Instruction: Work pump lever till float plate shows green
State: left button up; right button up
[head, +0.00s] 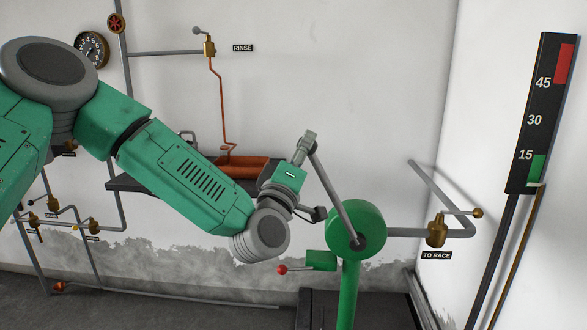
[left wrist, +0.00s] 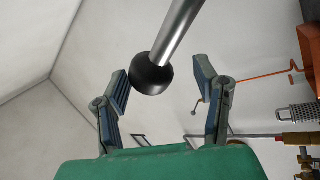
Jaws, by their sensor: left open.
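The green pump (head: 357,222) stands right of centre in the head view. Its grey lever (head: 334,193) slants up and left from the hub to a dark knob. In the left wrist view the black ball knob (left wrist: 151,74) on the metal lever rod (left wrist: 185,28) is between the fingers, nearer one of them. My left gripper (head: 308,140) is open around the lever's top end; contact is unclear. The float plate board (head: 541,115) at right has a red band at top, a green band at bottom and a pale marker (head: 536,184) at the green band's lower edge. My right gripper is not seen.
A brass valve (head: 436,231) labelled TO RACE is on the pipe right of the pump. A red-knobbed handle (head: 283,269) juts left below the hub. A shelf with an orange tray (head: 243,168) is behind my left arm. Open wall space is above the lever.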

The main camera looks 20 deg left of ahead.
pick_arm(q)
jog(key=v, duration=1.1)
jog(key=shift+a, duration=0.2)
jog(key=shift+s+d+f, duration=0.1)
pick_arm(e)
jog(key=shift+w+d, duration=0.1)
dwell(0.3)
